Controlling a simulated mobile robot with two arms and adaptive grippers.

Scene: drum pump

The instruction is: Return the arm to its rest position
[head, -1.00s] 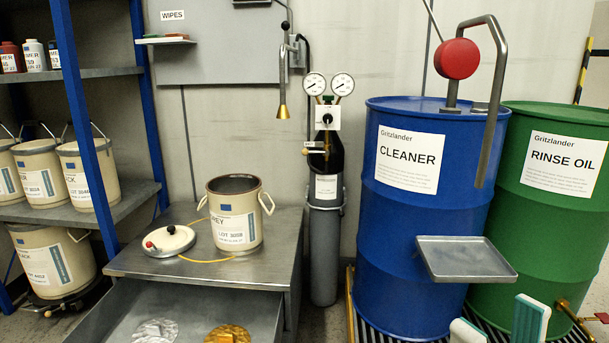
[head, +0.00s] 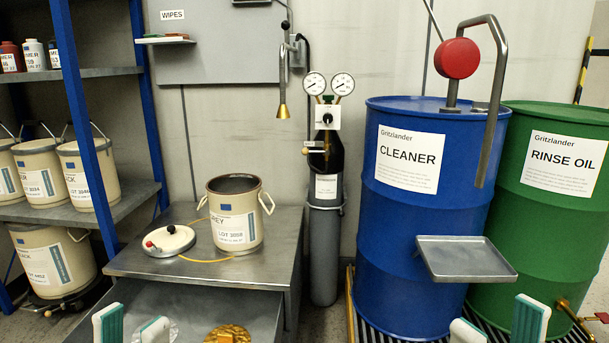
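My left gripper (head: 132,318) shows at the bottom left, in front of the open drawer (head: 190,298). Its two pale fingers with green pads stand apart, with nothing seen between them but the drawer's contents behind. My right gripper (head: 498,316) is at the bottom right, below the metal tray (head: 466,260) and in front of the drums. Its fingers are wide apart and nothing is seen between them. Both arms are below the picture edge.
The grey pail (head: 235,228) stands open on the bench, its lid (head: 170,241) beside it. A silver cloth and a gold cloth (head: 232,331) lie in the drawer; an orange piece shows on the gold one. The blue drum (head: 400,260) and green drum (head: 570,220) stand right.

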